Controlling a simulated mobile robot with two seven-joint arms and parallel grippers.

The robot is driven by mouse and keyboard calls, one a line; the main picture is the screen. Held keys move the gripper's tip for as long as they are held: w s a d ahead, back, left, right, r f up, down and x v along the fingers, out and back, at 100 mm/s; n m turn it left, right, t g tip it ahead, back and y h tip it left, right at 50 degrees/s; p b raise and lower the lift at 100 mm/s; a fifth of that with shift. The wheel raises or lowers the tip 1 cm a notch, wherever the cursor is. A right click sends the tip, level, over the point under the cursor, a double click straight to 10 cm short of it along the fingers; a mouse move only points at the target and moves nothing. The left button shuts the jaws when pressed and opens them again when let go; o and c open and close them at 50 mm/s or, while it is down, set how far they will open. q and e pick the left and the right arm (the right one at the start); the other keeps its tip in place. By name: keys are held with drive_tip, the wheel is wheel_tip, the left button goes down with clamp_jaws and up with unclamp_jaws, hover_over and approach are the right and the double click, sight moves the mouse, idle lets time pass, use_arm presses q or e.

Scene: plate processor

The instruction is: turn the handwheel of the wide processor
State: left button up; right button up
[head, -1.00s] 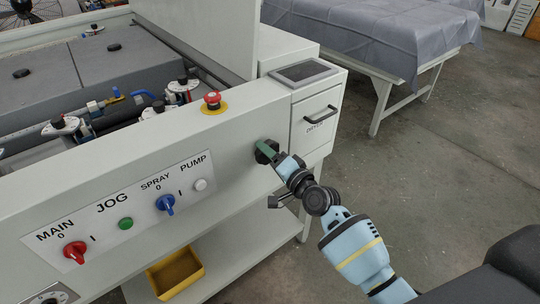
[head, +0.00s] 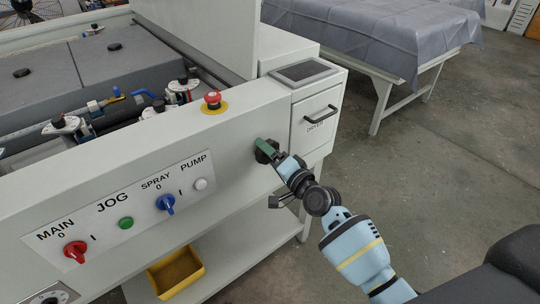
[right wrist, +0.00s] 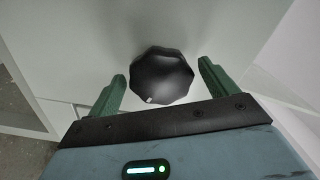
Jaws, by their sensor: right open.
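The wide processor (head: 235,131) is the light grey machine filling the left of the head view. Its handwheel (right wrist: 161,76) is a black, lobed knob with a small white mark, seen face on in the right wrist view. In the head view the handwheel (head: 262,156) is partly hidden behind my gripper. My right gripper (right wrist: 160,80) is open, its two green fingers on either side of the handwheel with gaps showing. In the head view my right gripper (head: 266,148) is at the front panel. My left gripper is not in view.
The panel has a red main switch (head: 75,251), a green jog button (head: 125,223), a blue spray switch (head: 165,205) and a white pump button (head: 200,184). A red emergency button (head: 212,98) sits above. A yellow bin (head: 177,273) is below.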

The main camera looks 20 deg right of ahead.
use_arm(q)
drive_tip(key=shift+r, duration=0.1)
use_arm(e)
drive_tip(key=v, duration=0.7)
drive_tip(key=shift+s, duration=0.3)
drive_tip(key=shift+d, duration=0.1)
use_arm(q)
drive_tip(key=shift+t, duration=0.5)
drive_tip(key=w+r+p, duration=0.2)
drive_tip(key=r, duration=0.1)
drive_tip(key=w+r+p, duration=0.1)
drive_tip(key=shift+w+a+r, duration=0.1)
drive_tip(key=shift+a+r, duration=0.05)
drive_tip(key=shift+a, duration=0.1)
use_arm(e)
drive_tip(key=s+f+n+g+h, duration=0.1)
drive_tip(key=s+f+n+g, duration=0.1)
drive_tip(key=s+f, duration=0.5)
drive_tip(key=s+f+n+g+h, duration=0.1)
drive_tip(key=s+f+n+g, duration=0.2)
drive_tip(key=s, duration=1.5)
drive_tip(key=s+f+n+g+h, duration=0.2)
drive_tip(key=s+f+n, duration=0.4)
drive_tip(key=s+f, duration=0.5)
drive_tip(key=shift+s+a+f+g, duration=0.15)
drive_tip(key=shift+s+a+g, duration=0.25)
drive_tip(key=shift+s+g, duration=0.3)
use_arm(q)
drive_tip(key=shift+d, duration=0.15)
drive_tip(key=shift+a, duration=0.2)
